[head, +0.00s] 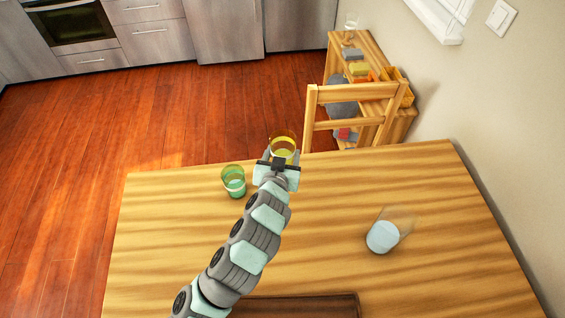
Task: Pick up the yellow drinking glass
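The yellow drinking glass (283,143) is see-through and shows at the far edge of the wooden table, straight beyond my gripper. My gripper (282,156) reaches from the near side, with its fingertips at the left and right of the glass's lower part. The gripper body hides the base of the glass, so I cannot tell whether the fingers touch it or whether the glass rests on the table. The glass looks upright.
A green glass (234,182) stands close by on the left. A clear glass (384,236) is at the right on the table (330,220). A wooden chair (350,125) stands behind the far edge, near a shelf (345,55). A dark brown board (300,306) lies at the near edge.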

